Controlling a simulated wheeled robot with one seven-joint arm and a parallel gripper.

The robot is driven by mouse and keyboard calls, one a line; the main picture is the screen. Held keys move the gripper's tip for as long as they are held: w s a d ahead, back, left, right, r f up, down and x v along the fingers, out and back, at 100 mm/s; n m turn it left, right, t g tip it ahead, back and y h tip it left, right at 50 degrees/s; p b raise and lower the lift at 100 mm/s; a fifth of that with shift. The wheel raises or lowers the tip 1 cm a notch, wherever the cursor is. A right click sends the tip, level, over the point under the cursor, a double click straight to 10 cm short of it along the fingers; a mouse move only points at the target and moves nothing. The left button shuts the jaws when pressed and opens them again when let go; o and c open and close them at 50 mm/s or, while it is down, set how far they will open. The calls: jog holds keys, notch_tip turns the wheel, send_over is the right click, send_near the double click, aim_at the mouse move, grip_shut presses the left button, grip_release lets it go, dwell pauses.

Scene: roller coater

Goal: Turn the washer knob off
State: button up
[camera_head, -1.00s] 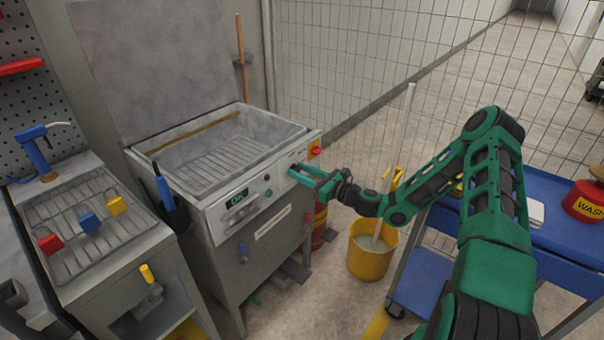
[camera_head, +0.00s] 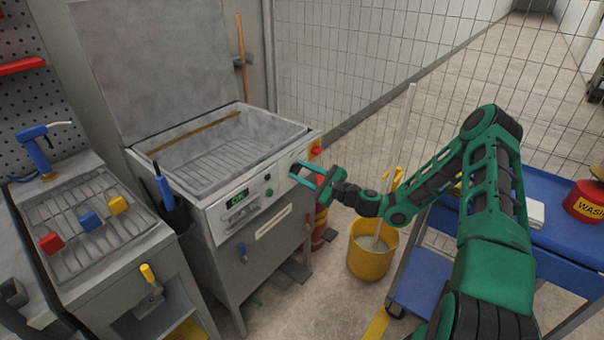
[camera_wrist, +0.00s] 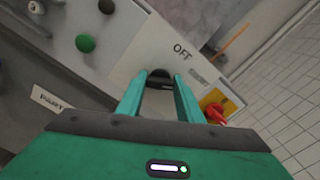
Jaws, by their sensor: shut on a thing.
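The washer (camera_head: 262,232) is a grey cabinet with an open basin and a sloped front panel. A dark washer knob (camera_wrist: 160,74) sits on that panel, close to the printed word OFF. My gripper (camera_head: 296,173) reaches the right part of the panel from the right. In the wrist view my gripper (camera_wrist: 160,84) has its two green fingers on either side of the knob, shut on it. The fingers partly hide the knob, and its pointer cannot be made out. In the head view the gripper covers the knob. A small green-lit display (camera_head: 238,197) shows on the panel.
A green button (camera_wrist: 85,43) lies left of the knob, and a red switch on a yellow plate (camera_wrist: 214,112) lies close to the right finger. A yellow bucket (camera_head: 371,262) stands below my arm. A blue cart (camera_head: 425,278) is at the right.

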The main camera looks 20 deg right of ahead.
jog(key=n, duration=1.1)
jog(key=shift+d+f, duration=0.15)
jog(key=shift+f, duration=0.05)
jog(key=shift+n, duration=0.5)
jog(key=o, duration=1.1)
jog(key=v, duration=1)
jog(key=shift+s+d+f, duration=0.1)
jog(key=shift+s, duration=0.2)
